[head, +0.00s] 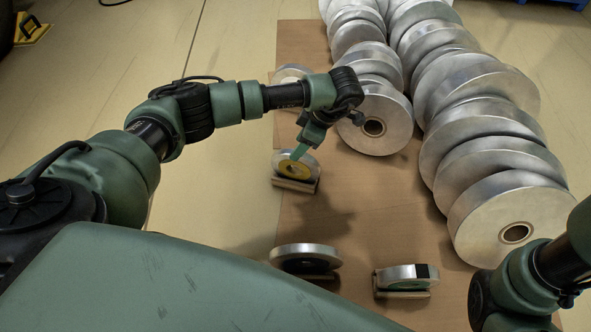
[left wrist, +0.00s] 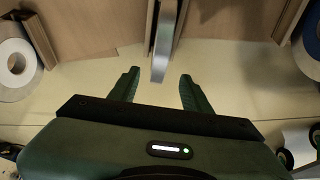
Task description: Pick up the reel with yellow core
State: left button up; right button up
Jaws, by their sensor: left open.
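The reel with the yellow core (head: 294,170) is a small silver reel standing in a wooden cradle (head: 295,185), near the left edge of the brown board. My left gripper (head: 299,151) is over its upper rim, and a fingertip overlaps the reel in the head view. In the left wrist view my left gripper (left wrist: 158,78) is open and empty. A silver reel (left wrist: 162,45) shows edge-on there, just beyond the fingertips and roughly between them; its core is hidden. My right arm shows at the lower right of the head view, but its gripper is not visible.
Small reels stand at the front (head: 305,250), front right (head: 405,275) and behind my left wrist (head: 290,73). Two rows of large silver reels (head: 510,205) fill the right side of the brown board (head: 385,215). Open floor (head: 230,180) lies to the left.

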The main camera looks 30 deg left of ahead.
pick_arm(q)
jog(key=b+x, duration=0.4)
jog(key=x, duration=0.1)
jog(key=shift+w+d+f, duration=0.15)
jog(key=shift+d, duration=0.05)
grip_shut()
jog(key=shift+w+d+r, duration=0.1)
jog(key=shift+r, duration=0.15)
dwell(0.9)
